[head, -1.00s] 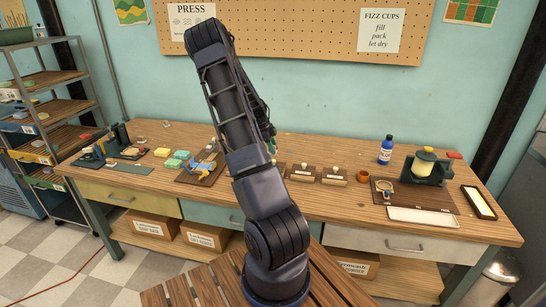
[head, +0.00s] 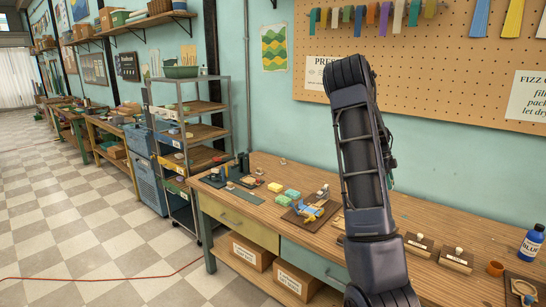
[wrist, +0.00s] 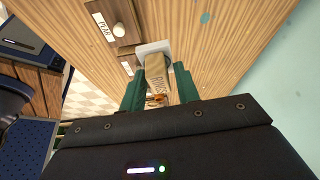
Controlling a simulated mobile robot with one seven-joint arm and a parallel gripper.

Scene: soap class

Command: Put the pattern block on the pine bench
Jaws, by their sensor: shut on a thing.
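In the wrist view my gripper (wrist: 159,74) has its green fingers shut on a tan lettered block (wrist: 156,66) with a pale plate at its far end. I take it for the pattern block; its lettering is too small to read surely. The wooden workbench top (wrist: 228,30) shows beyond it; I cannot tell the gap. A wooden-topped bench (head: 246,198) runs along the wall, and another bench (head: 113,127) stands farther left. No label shows which is the pine bench.
Two knobbed blocks (head: 418,243) (head: 456,258) stand on the near bench. A metal shelf rack (head: 205,135) separates the benches. The checkered floor (head: 90,235) is open, crossed by a red cable (head: 130,279).

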